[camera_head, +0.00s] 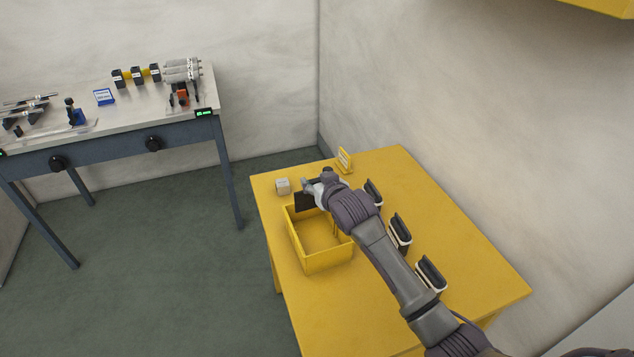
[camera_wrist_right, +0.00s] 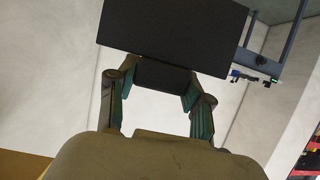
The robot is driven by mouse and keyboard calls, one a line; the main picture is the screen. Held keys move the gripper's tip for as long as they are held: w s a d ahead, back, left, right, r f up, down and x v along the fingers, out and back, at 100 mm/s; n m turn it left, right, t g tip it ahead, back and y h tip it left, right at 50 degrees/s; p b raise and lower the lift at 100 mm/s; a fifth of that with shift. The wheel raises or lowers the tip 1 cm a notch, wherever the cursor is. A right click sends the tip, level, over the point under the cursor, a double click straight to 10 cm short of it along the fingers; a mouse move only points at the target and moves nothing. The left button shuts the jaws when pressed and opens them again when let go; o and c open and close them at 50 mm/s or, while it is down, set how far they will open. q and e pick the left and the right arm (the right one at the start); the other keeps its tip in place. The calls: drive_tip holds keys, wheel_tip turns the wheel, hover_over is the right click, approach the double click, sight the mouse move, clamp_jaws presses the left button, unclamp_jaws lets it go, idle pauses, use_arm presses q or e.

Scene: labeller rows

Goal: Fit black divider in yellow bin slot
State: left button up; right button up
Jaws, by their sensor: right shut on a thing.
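A yellow bin (camera_head: 320,262) stands on the yellow table, open at the top. A black divider (camera_head: 304,201) shows at the bin's far left end, partly hidden by my right gripper (camera_head: 312,186). The right gripper is shut on the divider, which fills the top of the right wrist view (camera_wrist_right: 173,37) as a flat dark plate. Its lower edge lies near or behind the bin's far wall; I cannot tell whether it sits in a slot. My left gripper is not in view.
On the yellow table (camera_head: 470,290) are several black-and-white holders (camera_head: 400,232) along the right, a small pale cube (camera_head: 283,186) and a yellow sign (camera_head: 344,160). A grey workbench (camera_head: 110,125) with fixtures stands at the back left. The table's front left is clear.

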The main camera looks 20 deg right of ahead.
drive_tip(key=shift+a+r+p, duration=0.1)
drive_tip(key=shift+a+p, duration=0.05)
drive_tip(key=shift+p, duration=0.2)
drive_tip(key=shift+f+b, duration=0.6)
drive_tip(key=shift+f, duration=0.25)
drive_tip(key=shift+f+b, duration=1.3)
drive_tip(key=shift+f, duration=0.85)
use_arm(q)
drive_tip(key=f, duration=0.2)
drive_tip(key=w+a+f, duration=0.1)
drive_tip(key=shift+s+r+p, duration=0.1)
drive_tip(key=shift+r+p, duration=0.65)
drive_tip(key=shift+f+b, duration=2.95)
use_arm(e)
drive_tip(key=shift+f, duration=4.6)
drive_tip(key=o, duration=1.3)
